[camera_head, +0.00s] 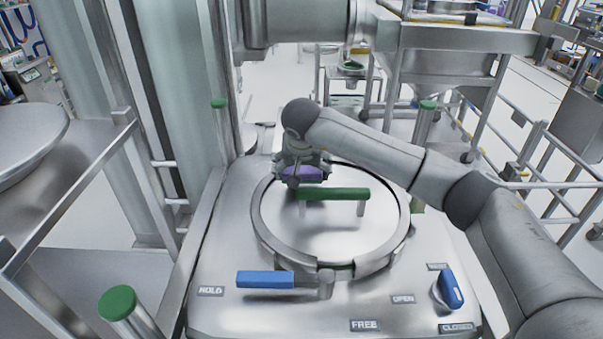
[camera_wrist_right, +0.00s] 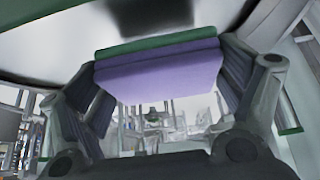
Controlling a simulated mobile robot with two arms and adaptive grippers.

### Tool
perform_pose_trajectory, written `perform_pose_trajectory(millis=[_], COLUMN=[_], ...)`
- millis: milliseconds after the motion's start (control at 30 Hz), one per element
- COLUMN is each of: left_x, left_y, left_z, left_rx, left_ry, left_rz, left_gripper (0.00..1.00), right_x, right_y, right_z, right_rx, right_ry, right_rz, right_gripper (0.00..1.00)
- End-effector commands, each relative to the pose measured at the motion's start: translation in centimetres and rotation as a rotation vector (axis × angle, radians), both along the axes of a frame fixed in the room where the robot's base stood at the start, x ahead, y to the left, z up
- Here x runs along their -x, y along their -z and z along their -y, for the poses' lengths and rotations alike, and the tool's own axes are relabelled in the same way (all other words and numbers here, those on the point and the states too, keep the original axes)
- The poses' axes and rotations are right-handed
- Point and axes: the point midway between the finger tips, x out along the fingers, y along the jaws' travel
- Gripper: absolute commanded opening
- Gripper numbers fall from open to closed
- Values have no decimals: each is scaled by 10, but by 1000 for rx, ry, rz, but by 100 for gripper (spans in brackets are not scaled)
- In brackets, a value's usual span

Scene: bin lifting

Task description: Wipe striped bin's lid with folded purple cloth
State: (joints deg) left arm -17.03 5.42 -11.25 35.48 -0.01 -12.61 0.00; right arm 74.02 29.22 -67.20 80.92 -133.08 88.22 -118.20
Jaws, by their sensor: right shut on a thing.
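My right gripper (camera_head: 301,171) is shut on the purple cloth (camera_head: 303,173), over the far left part of a round metal lid (camera_head: 330,224). The lid carries a green bar handle (camera_head: 334,194), just nearer than the gripper. In the right wrist view the folded cloth (camera_wrist_right: 160,66) sits between the two fingers, with the green bar (camera_wrist_right: 155,44) along its edge. I cannot tell whether the cloth touches the lid. No stripes show on this lid or its housing. My left gripper is out of view.
A blue clamp handle (camera_head: 265,279) lies at the lid's near edge, and a blue lever (camera_head: 452,289) stands at the right. Green-capped posts (camera_head: 117,302) rise at the corners. A metal shelf frame (camera_head: 75,190) is close at the left.

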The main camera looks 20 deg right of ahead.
Motion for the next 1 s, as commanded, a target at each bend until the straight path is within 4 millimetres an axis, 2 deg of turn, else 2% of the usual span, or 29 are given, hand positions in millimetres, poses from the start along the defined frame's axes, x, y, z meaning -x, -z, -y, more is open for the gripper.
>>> perform_pose_trajectory(millis=[33,267,500,1000], left_x=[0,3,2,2], left_y=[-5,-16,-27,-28], left_z=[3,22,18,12], left_rx=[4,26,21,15], left_ry=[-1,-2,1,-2], left_rz=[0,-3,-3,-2], left_gripper=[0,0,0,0], right_x=[0,3,5,6], right_y=[-8,-29,-49,-53], right_z=[0,-1,-3,-3], right_rx=[1,1,0,0], right_ry=[0,4,7,8], right_rz=[1,1,1,0], right_gripper=[66,66,66,66])
